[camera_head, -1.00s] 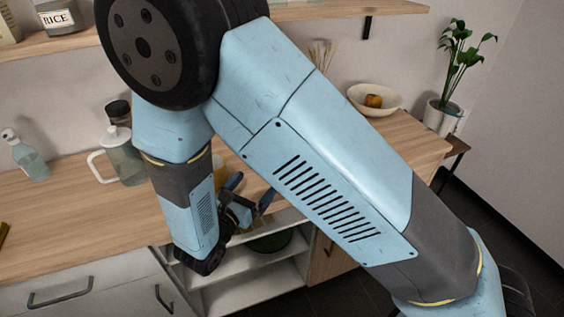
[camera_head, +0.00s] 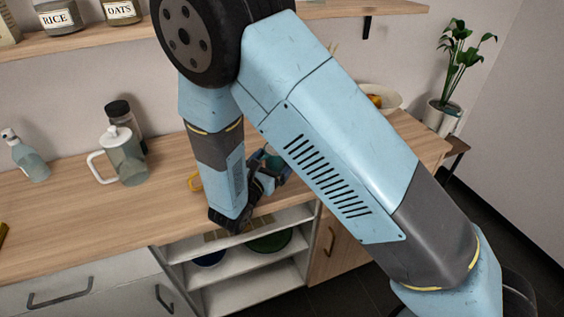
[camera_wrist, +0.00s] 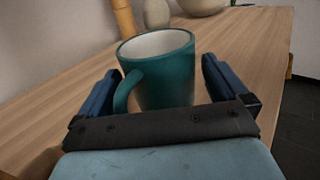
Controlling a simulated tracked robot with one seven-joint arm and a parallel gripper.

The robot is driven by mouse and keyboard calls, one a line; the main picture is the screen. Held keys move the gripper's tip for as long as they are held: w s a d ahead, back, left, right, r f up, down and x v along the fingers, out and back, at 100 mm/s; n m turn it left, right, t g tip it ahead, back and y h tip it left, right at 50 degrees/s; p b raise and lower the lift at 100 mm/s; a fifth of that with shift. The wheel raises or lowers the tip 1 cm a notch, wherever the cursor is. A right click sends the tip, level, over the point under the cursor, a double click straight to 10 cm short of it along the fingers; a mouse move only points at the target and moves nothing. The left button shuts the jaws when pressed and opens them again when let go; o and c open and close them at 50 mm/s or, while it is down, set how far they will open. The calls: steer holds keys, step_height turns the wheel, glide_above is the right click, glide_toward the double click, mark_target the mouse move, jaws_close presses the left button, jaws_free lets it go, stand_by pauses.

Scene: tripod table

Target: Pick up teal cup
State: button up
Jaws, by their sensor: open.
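The teal cup (camera_wrist: 168,80) stands upright on the wooden counter in the wrist view, white inside, its handle towards the left finger. My gripper (camera_wrist: 168,90) is open, with one blue finger on each side of the cup; I cannot tell whether either finger touches it. In the head view my gripper (camera_head: 272,170) is at the counter's front part, and a small bit of the teal cup (camera_head: 273,160) shows there. My arm hides most of the cup in that view.
On the wooden counter (camera_head: 80,220) stand a grey pitcher (camera_head: 124,162), a dark-lidded jar (camera_head: 119,112) and a soap bottle (camera_head: 28,160). A white bowl (camera_head: 385,97) and potted plant (camera_head: 440,115) are at right. Open shelves (camera_head: 205,272) lie below.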

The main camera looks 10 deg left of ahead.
mark_target(271, 156)
steer(key=shift+w, duration=0.25)
steer(key=c, duration=1.2)
steer(key=shift+r, duration=0.15)
steer(key=shift+r, duration=0.25)
step_height(271, 156, up, 2)
steer(key=shift+r, duration=0.15)
steer(key=s+a+r, duration=0.2)
steer(key=s+r, duration=0.3)
steer(key=s, duration=0.1)
steer(key=s+a+r, duration=0.2)
steer(key=s+r, duration=0.3)
steer(key=s, duration=0.2)
steer(key=shift+s+a, duration=0.15)
steer(key=shift+a, duration=0.15)
